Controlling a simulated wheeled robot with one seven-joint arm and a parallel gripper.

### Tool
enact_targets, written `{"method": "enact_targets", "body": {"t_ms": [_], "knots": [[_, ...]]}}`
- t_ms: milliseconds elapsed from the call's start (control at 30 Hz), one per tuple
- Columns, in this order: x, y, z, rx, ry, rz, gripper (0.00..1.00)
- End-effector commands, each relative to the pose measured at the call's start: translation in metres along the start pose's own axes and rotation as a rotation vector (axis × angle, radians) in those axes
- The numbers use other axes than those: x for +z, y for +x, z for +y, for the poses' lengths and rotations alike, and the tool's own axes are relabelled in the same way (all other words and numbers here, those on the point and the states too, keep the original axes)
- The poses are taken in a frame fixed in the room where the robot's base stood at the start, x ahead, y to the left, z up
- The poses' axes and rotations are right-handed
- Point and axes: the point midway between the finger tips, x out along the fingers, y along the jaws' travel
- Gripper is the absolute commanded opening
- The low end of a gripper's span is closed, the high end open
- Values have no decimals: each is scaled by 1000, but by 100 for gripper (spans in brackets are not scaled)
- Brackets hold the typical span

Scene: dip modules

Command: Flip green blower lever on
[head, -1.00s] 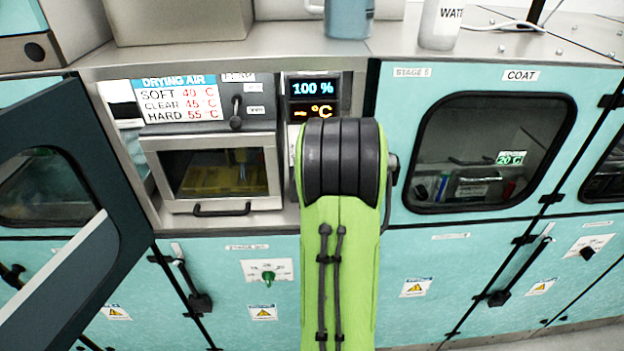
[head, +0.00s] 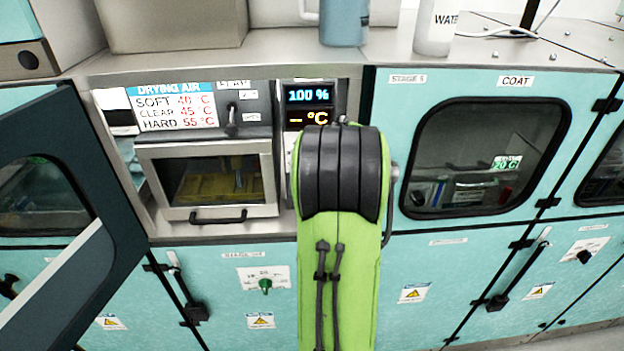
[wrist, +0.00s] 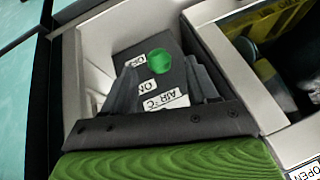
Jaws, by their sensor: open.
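The blower lever shows in the wrist view as a round green knob (wrist: 160,61) in front of a dark panel with white labels reading ON and AIR °C, seen upside down. My gripper (wrist: 165,78) is open, its two dark fingers reaching toward the panel on either side of the knob's line. The knob appears between and just beyond the fingertips, and I cannot tell whether they touch it. Nothing is held. In the head view my green and black arm hides the gripper and this knob.
A small oven-like door (head: 222,178) with a handle is left of my arm, with yellow contents behind glass. A display (head: 309,105) reads 100 %. A dark door (head: 75,190) stands open at left. Another green knob (head: 265,286) is on a lower cabinet. Pale recess walls (wrist: 82,70) flank the gripper.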

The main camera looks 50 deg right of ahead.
Motion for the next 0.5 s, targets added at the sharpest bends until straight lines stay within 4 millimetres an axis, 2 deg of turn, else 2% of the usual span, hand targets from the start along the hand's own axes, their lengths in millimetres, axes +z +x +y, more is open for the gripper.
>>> {"method": "enact_targets", "body": {"t_ms": [33, 300, 400, 500], "knots": [[-1, -15, 0, 0, 0, 8, 58], [-1, -92, 0, 1, 0, 7, 58], [-1, -115, 0, 1, 0, 5, 58], [-1, -129, 0, 0, 1, 3, 58]]}}
